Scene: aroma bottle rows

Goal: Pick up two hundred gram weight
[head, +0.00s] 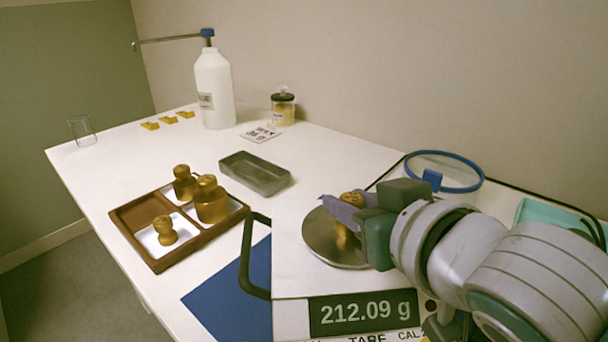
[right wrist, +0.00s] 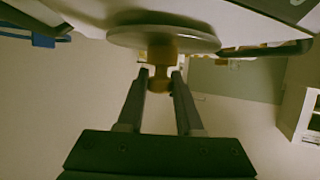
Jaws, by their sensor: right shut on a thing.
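A brass weight (head: 351,198) stands on the round metal pan (head: 322,238) of the scale, partly hidden by my right gripper (head: 345,214). The right gripper is shut on this weight, with a finger on either side of its knob. In the right wrist view, which is inverted, the weight (right wrist: 161,52) sits between the fingers (right wrist: 158,80) and against the pan (right wrist: 130,38). The scale display (head: 362,312) reads 212.09 g. No mark on the weight is readable. My left gripper is not in view.
A wooden tray (head: 150,262) holds several brass weights to the left. A grey metal dish (head: 255,174), a white bottle (head: 214,90), a jar (head: 283,108) and a glass beaker (head: 82,130) stand farther back. A blue ring (head: 445,171) is behind the gripper. A black handle (head: 249,258) rises beside the scale.

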